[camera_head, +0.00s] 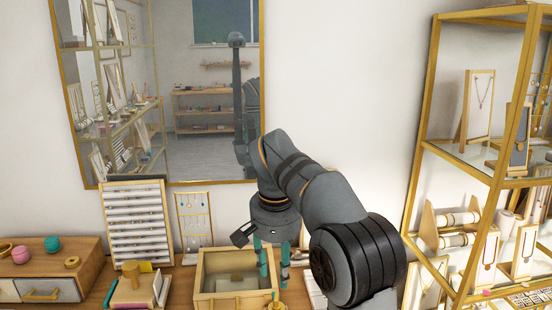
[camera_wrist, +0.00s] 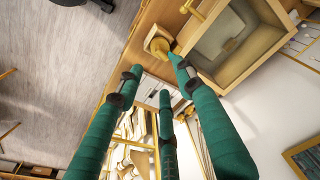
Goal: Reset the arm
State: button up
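My arm stands in the head view, bent over the counter with the wrist down. My gripper (camera_head: 270,270) has long teal fingers pointing down at the right side of an open wooden box (camera_head: 205,300). In the wrist view my gripper (camera_wrist: 155,76) has three teal fingers standing apart with nothing held between them. The wooden box (camera_wrist: 262,72) lies beside the fingers at the upper right, and a small gold stand (camera_wrist: 158,43) shows close to the fingertips. I cannot tell whether a fingertip touches the stand.
A white ring display (camera_head: 137,225) and an earring rack (camera_head: 193,220) stand behind the box. A small drawer chest (camera_head: 75,268) is at left. A gold-framed shelf (camera_head: 425,150) with jewelry stands at right, and a mirror (camera_head: 165,183) hangs behind my arm.

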aim_at(278, 296)
jog(key=f, duration=0.3)
jog(key=w+f, duration=0.1)
jog(key=f, duration=0.6)
jog(key=shift+w+d+f, duration=0.15)
jog(key=shift+w+f, duration=0.05)
jog(key=shift+w+n, duration=0.1)
jog(key=shift+n, duration=0.3)
jog(key=shift+r+n+p, duration=0.1)
jog(key=shift+n+p, duration=0.25)
jog(key=shift+n, duration=0.45)
